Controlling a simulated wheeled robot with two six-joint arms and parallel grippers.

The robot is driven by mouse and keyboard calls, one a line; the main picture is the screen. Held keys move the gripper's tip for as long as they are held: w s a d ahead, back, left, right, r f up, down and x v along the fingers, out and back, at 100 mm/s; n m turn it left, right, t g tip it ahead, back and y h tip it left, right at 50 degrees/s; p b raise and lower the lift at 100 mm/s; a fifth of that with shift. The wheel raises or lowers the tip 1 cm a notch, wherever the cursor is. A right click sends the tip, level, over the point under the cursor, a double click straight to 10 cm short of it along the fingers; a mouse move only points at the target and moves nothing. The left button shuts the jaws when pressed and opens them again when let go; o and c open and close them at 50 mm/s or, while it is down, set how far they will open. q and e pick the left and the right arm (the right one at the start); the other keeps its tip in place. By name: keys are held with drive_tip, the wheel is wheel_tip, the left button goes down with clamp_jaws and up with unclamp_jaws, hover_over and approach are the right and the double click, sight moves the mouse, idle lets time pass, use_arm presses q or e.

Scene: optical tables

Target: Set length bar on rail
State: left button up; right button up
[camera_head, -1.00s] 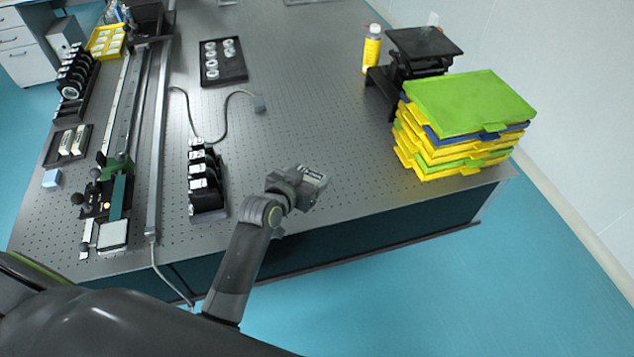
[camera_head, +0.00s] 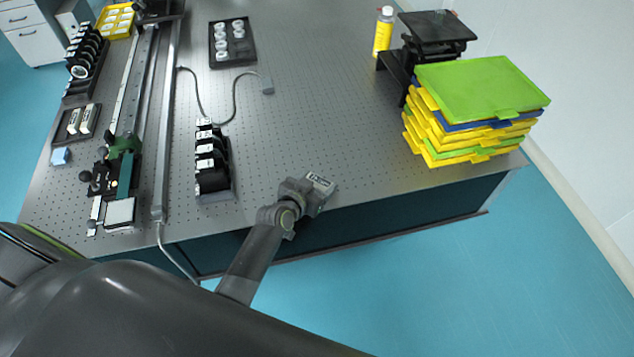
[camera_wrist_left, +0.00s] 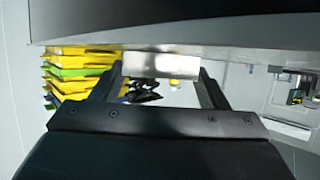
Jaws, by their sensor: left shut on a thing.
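My left gripper (camera_head: 319,187) is over the front edge of the optical table (camera_head: 300,120), with its fingers hard to make out in the head view. In the left wrist view, its two fingers (camera_wrist_left: 160,80) are shut on a silvery rectangular block, seemingly the length bar (camera_wrist_left: 160,66). The bar lies across between the fingertips. A long rail assembly (camera_head: 150,85) runs along the table's left side. A green and black carriage (camera_head: 124,170) with a pale square plate (camera_head: 120,212) stands at its near end. My right gripper is not in view.
A rack of black holders (camera_head: 212,165) stands left of the gripper. A black tray with silvery blocks (camera_head: 78,122) lies at far left. Stacked yellow, green and blue trays (camera_head: 480,95) stand right, near a yellow bottle (camera_head: 383,32). The middle of the table is mostly clear.

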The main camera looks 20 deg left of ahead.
use_arm(q)
drive_tip(key=shift+f, duration=0.15)
drive_tip(key=o, duration=1.1)
